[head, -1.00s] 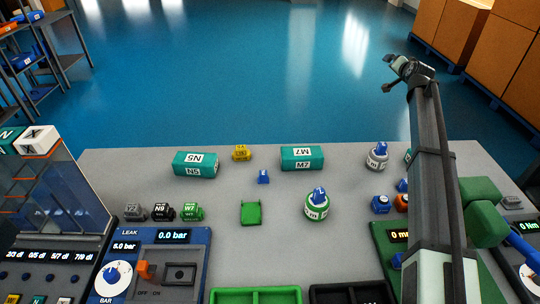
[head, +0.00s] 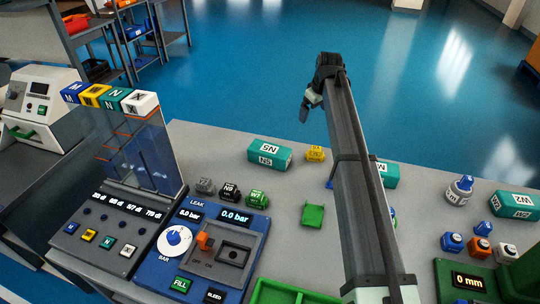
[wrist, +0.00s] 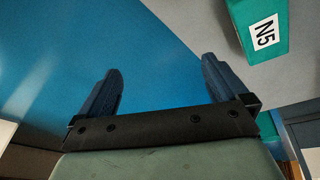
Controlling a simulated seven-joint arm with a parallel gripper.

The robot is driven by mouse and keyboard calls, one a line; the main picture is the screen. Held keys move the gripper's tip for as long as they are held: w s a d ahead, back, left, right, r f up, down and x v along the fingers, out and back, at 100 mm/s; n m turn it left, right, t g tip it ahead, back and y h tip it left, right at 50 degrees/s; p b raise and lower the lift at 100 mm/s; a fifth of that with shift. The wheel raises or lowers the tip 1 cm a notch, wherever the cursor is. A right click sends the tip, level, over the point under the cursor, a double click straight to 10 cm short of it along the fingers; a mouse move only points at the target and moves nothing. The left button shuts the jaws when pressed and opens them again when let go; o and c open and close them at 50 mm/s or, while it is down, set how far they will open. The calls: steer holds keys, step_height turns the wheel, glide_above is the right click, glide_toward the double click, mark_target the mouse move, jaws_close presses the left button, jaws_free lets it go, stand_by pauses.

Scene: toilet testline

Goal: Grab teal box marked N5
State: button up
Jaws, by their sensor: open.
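The teal box marked N5 (head: 269,154) lies on the grey table near its far edge, left of my arm in the head view. In the wrist view the N5 box (wrist: 262,29) shows at the upper right, partly cut off, with its white label facing the camera. My gripper (head: 306,107) is beyond the table's far edge, up and to the right of the box in the head view. In the wrist view my gripper (wrist: 160,88) is open and empty, its two dark fingers apart from the box.
A yellow block (head: 315,154) sits just right of the box. Another teal box (head: 390,176) is partly behind my arm. Grey, black and green blocks (head: 230,192) stand nearer, by the blue leak panel (head: 196,222). A clear upright panel (head: 155,150) stands at left.

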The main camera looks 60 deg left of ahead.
mark_target(270, 148)
steer(key=s+a+n+h, duration=0.25)
steer(key=s+n, duration=0.35)
steer(key=s, duration=1.1)
steer(key=shift+g+h, duration=0.4)
steer(key=shift+h, duration=0.05)
step_height(270, 148, down, 9)
steer(key=shift+d+f, duration=0.1)
steer(key=shift+w+d+f, duration=0.1)
steer(key=shift+d+f, duration=0.05)
steer(key=shift+f, duration=1.15)
steer(key=shift+w+d+f, duration=0.1)
steer(key=shift+d+f, duration=0.05)
steer(key=shift+f, duration=1.15)
steer(key=c, duration=1.1)
